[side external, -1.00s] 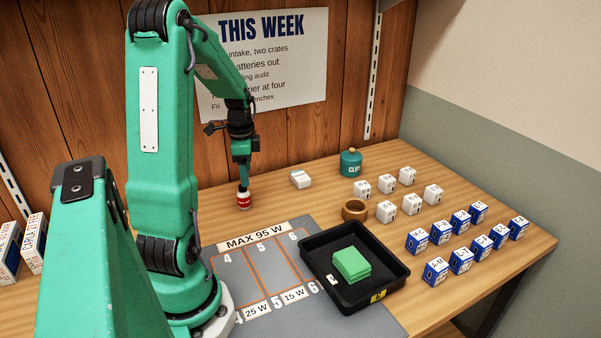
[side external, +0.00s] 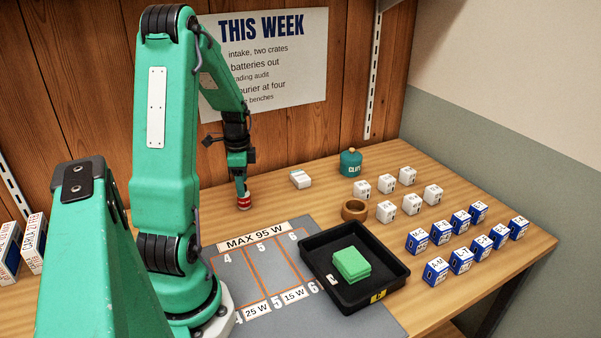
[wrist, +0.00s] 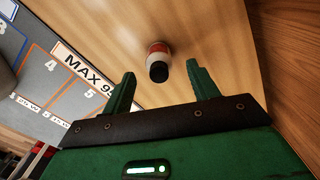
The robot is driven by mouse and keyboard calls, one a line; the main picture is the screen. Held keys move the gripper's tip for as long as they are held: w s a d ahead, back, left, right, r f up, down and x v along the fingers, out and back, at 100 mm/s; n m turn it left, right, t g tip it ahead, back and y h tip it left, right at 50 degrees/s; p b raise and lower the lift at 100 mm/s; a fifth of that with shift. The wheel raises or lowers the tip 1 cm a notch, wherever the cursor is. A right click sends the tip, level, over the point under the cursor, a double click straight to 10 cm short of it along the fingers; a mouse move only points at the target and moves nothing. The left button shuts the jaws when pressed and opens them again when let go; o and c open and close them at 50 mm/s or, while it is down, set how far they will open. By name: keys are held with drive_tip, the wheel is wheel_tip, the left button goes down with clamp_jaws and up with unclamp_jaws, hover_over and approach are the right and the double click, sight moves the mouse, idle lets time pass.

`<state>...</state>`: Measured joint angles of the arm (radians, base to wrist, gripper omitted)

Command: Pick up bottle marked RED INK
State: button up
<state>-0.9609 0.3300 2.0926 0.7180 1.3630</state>
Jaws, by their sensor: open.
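A small bottle (side external: 244,202) with a red and white label and a dark cap stands upright on the wooden table, behind the grey mat. Its lettering is too small to read in the side view. My gripper (side external: 241,182) is above the bottle, pointing down, its tips close to the cap. In the wrist view the bottle (wrist: 158,60) shows between and just beyond the two green fingers of my gripper (wrist: 158,78), which are apart, with clear space on both sides. The gripper holds nothing.
A white box (side external: 300,179) stands right of the bottle.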

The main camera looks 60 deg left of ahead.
drive_tip(key=shift+d+f, duration=0.1)
drive_tip(key=shift+f, duration=2.45)
drive_tip(key=c, duration=1.1)
